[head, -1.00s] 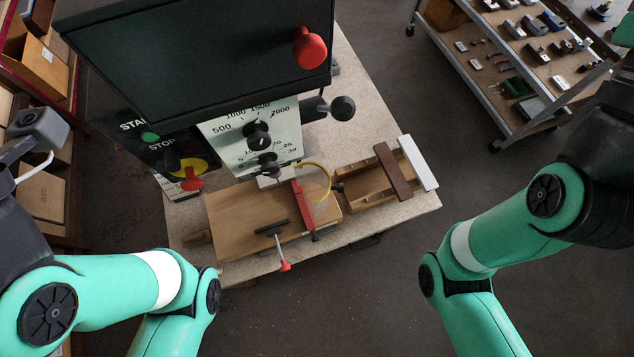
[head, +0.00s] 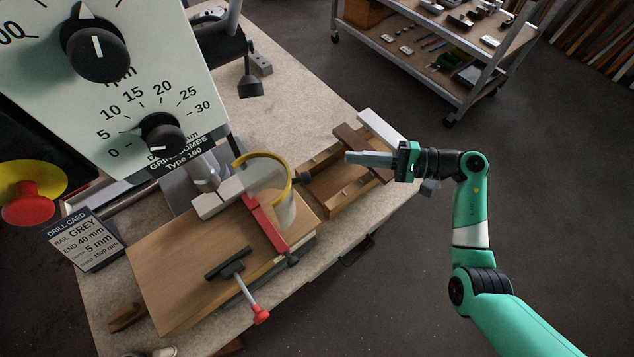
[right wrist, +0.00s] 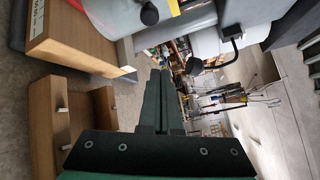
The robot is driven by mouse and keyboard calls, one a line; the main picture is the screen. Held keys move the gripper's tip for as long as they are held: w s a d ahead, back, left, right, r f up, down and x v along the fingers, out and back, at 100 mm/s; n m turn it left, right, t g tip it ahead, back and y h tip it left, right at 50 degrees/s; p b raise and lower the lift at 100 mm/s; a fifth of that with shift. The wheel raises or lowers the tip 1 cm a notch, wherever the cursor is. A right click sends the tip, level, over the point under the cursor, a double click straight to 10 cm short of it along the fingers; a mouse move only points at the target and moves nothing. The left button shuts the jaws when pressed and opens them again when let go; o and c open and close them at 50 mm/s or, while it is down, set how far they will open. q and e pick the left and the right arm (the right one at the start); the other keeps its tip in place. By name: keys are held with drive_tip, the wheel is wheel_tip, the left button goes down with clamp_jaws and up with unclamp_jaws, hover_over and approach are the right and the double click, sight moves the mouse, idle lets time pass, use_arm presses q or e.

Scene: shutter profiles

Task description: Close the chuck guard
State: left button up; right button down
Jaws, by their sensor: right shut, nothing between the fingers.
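The chuck guard (head: 284,205) is a clear curved shield with a yellow rim. In the head view it stands to the right of the metal chuck (head: 203,174), beside it rather than in front of it. In the right wrist view the guard (right wrist: 112,14) is at the top, partly cut off by the frame. My right gripper (head: 349,158) is shut and empty, to the right of the guard and apart from it, over the wooden tray. Its long fingers (right wrist: 160,100) also show in the right wrist view. My left gripper is not in view.
A wooden board (head: 185,265) with a red-handled clamp (head: 260,314) and a red fence (head: 265,222) lies below the drill. A wooden tray (head: 325,195) holding brown and white profiles (head: 380,128) is at the right. A drill card (head: 88,240) stands at the left.

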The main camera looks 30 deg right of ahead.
drive_tip(key=w+a+f+p, duration=0.1)
drive_tip(key=w+a+p, duration=0.1)
drive_tip(key=a, duration=0.7)
drive_tip(key=shift+f+g+p, duration=0.15)
drive_tip(key=shift+g+p, duration=0.25)
drive_tip(key=shift+p, duration=0.4)
drive_tip(key=shift+a, duration=0.15)
